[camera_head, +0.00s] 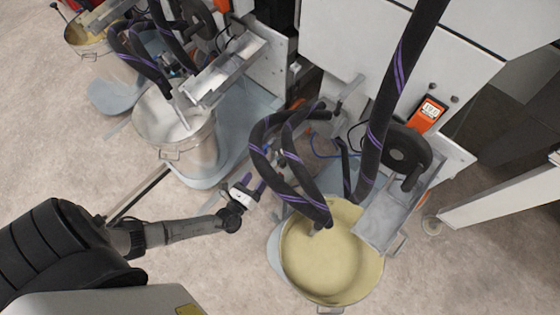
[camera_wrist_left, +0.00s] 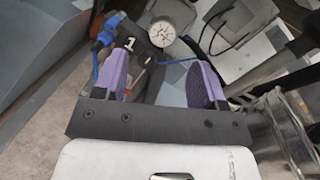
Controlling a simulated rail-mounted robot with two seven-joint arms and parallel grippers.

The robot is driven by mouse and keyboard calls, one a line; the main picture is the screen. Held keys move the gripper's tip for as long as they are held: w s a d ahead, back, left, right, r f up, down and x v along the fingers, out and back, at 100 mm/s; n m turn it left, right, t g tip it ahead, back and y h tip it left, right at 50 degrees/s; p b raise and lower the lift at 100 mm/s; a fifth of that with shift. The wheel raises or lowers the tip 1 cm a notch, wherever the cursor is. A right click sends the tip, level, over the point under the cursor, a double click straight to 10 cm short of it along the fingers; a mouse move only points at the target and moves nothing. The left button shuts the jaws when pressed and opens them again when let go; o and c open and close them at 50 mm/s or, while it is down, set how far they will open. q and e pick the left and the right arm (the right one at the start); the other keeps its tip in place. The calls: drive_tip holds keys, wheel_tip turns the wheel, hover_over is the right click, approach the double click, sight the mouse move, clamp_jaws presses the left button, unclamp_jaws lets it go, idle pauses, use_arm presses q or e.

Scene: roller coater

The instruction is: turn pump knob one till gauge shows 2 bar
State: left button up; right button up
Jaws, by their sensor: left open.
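My left gripper (camera_head: 250,187) reaches in from the left in the head view, beside the bucket of cream-coloured liquid. Its two purple fingers stand apart in the left wrist view (camera_wrist_left: 158,82), with nothing clearly held between them. Just beyond the fingertips is a black pump part marked "1" (camera_wrist_left: 130,44), with a blue fitting (camera_wrist_left: 104,36) at its left. I cannot tell which part of it is the knob. A round white pressure gauge (camera_wrist_left: 161,33) sits beside it; its reading is too small to make out. My right gripper is not in view.
Thick black hoses with purple stripes (camera_head: 264,150) hang close to my left gripper. The cream-filled bucket (camera_head: 378,268) stands in front, and another bucket (camera_head: 190,148) with whitish contents stands behind. An orange display device (camera_head: 427,114) is on the white machine.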

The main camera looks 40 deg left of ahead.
sight(279, 165)
use_arm(q)
wheel_tip(279, 165, down, 9)
drive_tip(key=m+h+b, duration=0.3)
drive_tip(key=m+b, duration=0.2)
drive_tip(key=w+b, duration=0.3)
drive_tip(key=w, duration=0.9)
drive_tip(key=shift+w+d+r, duration=0.1)
drive_tip(key=shift+w+r, duration=0.05)
drive_tip(key=shift+w, duration=0.1)
drive_tip(key=shift+w+b, duration=0.4)
drive_tip(key=shift+w, duration=0.15)
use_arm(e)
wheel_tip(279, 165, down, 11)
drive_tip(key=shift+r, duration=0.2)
use_arm(q)
drive_tip(key=shift+c, duration=0.5)
drive_tip(key=shift+r, duration=0.1)
drive_tip(key=c, duration=0.8)
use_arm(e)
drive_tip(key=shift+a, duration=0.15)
use_arm(q)
drive_tip(key=shift+n, duration=0.3)
